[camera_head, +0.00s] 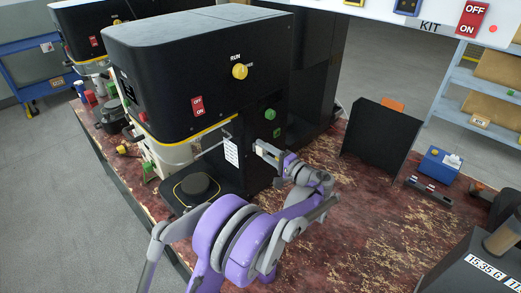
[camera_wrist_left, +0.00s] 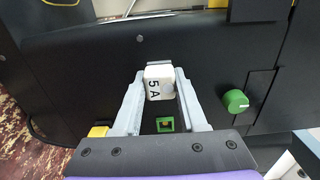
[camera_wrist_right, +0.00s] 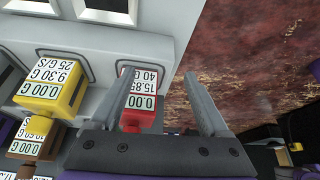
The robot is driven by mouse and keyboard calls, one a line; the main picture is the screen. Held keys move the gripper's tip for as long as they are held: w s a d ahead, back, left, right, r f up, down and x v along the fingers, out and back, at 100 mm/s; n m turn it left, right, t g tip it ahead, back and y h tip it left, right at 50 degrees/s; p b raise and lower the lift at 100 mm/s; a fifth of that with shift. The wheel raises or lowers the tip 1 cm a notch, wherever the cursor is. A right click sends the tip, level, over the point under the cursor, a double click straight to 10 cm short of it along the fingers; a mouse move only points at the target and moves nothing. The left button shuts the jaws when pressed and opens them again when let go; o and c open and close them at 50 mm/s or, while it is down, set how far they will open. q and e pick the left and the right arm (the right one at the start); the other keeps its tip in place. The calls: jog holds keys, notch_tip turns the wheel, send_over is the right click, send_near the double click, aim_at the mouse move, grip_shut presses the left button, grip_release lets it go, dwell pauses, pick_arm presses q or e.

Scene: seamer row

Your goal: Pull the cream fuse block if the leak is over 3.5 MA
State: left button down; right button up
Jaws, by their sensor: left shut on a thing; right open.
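A cream block marked "5 A" (camera_wrist_left: 159,83) sits between the fingertips of my left gripper (camera_wrist_left: 158,75), which is shut on it. In the head view my left gripper (camera_head: 266,149) is at the side of the black machine (camera_head: 190,70), just below its green knob (camera_head: 270,114). I cannot tell whether the block is still seated in the panel. A small green square fitting (camera_wrist_left: 165,125) shows between the fingers. My right gripper (camera_wrist_right: 165,92) is open; a red block with number labels (camera_wrist_right: 142,102) shows behind and beside one finger. No leak reading in MA is legible.
A white tag (camera_head: 231,152) hangs on the machine near my left gripper. A black upright panel (camera_head: 378,138) and a blue box (camera_head: 440,164) stand on the worn red bench (camera_head: 330,250). A yellow labelled block (camera_wrist_right: 54,92) stands by the red one.

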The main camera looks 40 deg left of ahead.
aim_at(265, 151)
pick_arm(q)
jog(key=shift+s+d, duration=0.2)
jog(key=shift+d, duration=2.7)
